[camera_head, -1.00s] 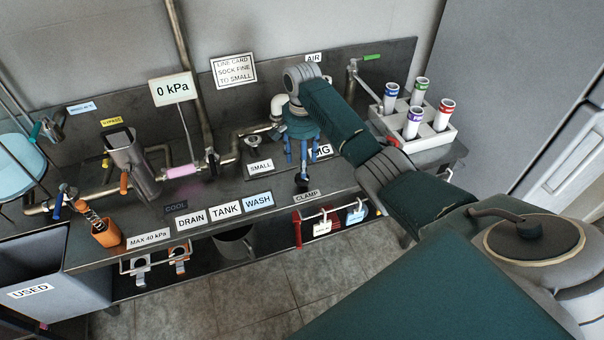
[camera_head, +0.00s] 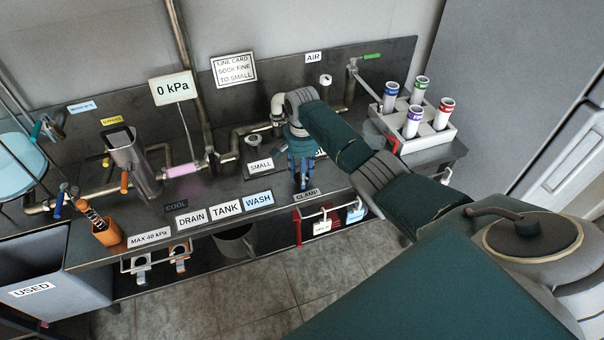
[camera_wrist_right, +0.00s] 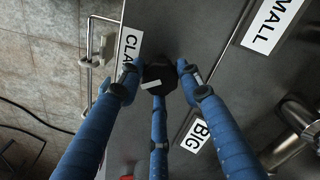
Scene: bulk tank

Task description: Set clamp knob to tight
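The clamp knob (camera_wrist_right: 158,72) is black with a pale mark and shows in the right wrist view beside the CLAMP label (camera_wrist_right: 130,58). In the head view the CLAMP label (camera_head: 307,195) lies at the bench's front edge, and the knob is hidden by the fingers. My right gripper (camera_head: 304,183) points down at that spot. In the right wrist view its three blue fingers (camera_wrist_right: 158,80) are spread around the knob. A small gap shows at the left finger; whether the other tips touch cannot be told. My left gripper is not in view.
SMALL (camera_wrist_right: 270,22) and BIG (camera_wrist_right: 195,134) labels lie near the knob. Pipes run behind it. A rack of capped tubes (camera_head: 446,134) stands to the right. Tags hang on a red and metal rail (camera_head: 298,228) below the front edge. Floor in front is clear.

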